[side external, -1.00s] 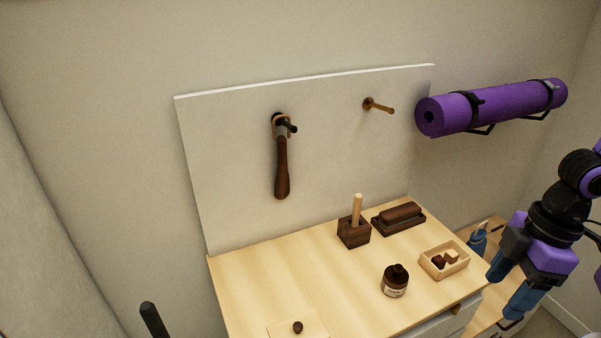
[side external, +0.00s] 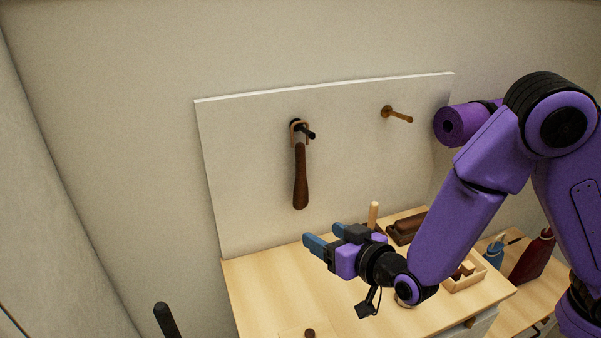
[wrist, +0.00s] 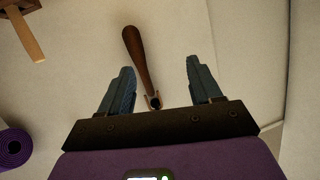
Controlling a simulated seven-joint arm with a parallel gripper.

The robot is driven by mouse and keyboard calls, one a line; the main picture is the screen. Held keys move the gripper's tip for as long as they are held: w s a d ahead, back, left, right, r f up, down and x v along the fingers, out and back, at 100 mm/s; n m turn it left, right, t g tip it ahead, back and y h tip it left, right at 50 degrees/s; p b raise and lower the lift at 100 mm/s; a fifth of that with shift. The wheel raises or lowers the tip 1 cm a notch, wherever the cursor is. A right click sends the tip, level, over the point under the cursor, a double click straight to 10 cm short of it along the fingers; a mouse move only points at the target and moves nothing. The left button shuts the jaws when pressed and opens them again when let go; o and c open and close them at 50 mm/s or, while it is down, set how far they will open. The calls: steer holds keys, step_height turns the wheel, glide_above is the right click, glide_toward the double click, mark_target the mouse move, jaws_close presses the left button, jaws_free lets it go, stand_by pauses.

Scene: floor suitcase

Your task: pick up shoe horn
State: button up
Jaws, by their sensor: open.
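The shoe horn (side external: 300,180) is long and dark brown, and hangs upright against the pale board from a black peg (side external: 308,132) by a loop at its top. In the wrist view the shoe horn (wrist: 136,55) appears upside down, with the loop end lower in the picture. My gripper (side external: 322,238) is open and empty, below and slightly right of the shoe horn's lower end in the side view. In the wrist view the shoe horn lies between the lines of the two blue fingers of my gripper (wrist: 160,72), nearer the left one. No contact shows.
A bare wooden peg (side external: 397,114) sticks out of the board (side external: 245,150) to the right. A rolled purple mat (side external: 462,125) is on the wall.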

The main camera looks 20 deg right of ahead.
steer(key=t+h, duration=0.1)
steer(key=m+t+h, duration=0.1)
steer(key=t+h, duration=0.2)
glide_toward(302, 174)
steer(key=w, duration=0.3)
steer(key=shift+w+d, duration=0.1)
steer(key=shift+w, duration=2.6)
jaws_close()
steer(key=shift+r, duration=0.15)
